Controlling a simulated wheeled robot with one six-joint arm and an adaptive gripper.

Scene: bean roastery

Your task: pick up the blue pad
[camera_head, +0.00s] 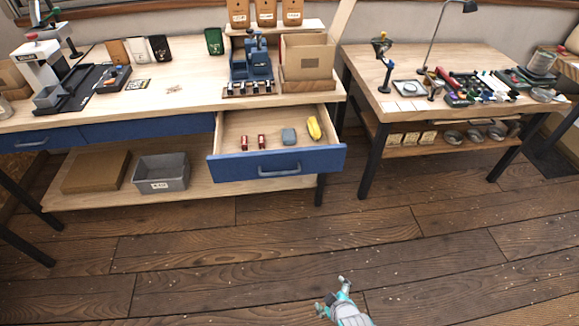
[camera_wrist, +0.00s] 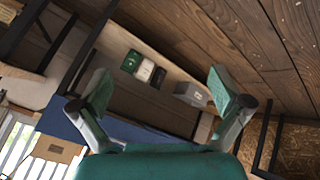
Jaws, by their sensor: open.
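A small grey-blue pad (camera_head: 288,135) lies in the open blue-fronted drawer (camera_head: 224,170) of the left bench, between two small red items and a yellow object. My gripper (camera_head: 333,294) is low in the front of the head view, over the floor, well apart from the drawer. It is open and empty. In the wrist view, its two teal fingertips (camera_wrist: 162,90) are spread apart. I cannot make out the pad in the wrist view.
The yellow object (camera_head: 314,128) lies just right of the pad, and the red items (camera_head: 254,142) lie to its left. A grey bin (camera_head: 162,172) stands on the lower shelf. A second bench (camera_head: 400,106) stands right. The wooden floor (camera_head: 230,265) in front is clear.

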